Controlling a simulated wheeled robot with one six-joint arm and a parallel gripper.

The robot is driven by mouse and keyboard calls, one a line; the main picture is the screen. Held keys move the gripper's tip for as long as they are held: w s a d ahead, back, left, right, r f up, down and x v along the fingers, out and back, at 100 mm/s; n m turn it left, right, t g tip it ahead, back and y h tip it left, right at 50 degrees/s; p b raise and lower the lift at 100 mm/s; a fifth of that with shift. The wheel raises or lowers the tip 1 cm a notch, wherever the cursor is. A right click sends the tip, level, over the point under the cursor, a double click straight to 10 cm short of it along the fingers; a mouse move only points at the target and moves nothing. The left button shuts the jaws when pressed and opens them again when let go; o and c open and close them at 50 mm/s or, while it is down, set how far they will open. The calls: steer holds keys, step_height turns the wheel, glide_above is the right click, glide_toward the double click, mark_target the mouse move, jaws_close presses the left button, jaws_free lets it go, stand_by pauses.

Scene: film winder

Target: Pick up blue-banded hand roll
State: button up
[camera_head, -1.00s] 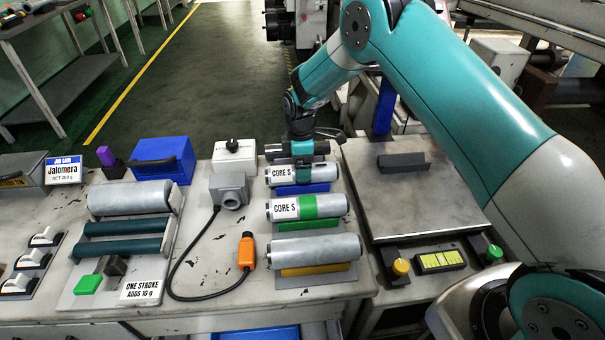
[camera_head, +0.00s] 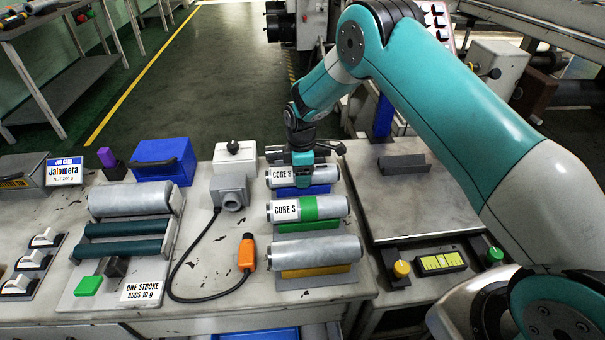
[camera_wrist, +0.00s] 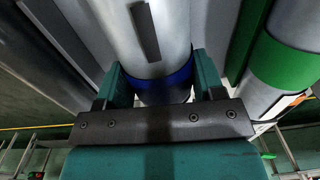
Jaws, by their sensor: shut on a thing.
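The blue-banded hand roll (camera_head: 323,173) is a grey cylinder with a white "CORE S" label, lying level over its blue cradle (camera_head: 316,189). Its blue band is mostly hidden by my gripper (camera_head: 303,178) in the head view. My gripper reaches down from above and is shut on the roll near its middle. In the wrist view the roll (camera_wrist: 148,35) runs between the two teal fingers of my gripper (camera_wrist: 163,88), with the blue band between them. I cannot see any clear gap between roll and cradle.
A green-banded roll (camera_head: 335,207) lies close in front, and a plain grey roll (camera_head: 317,251) with a yellow cradle in front of that. A scale plate (camera_head: 415,205) stands to the right. A grey box (camera_head: 229,188) with an orange-ended cable is left.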

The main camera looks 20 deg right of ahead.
step_height(320, 180, up, 20)
steer(key=shift+p, duration=0.3)
stand_by(0.6)
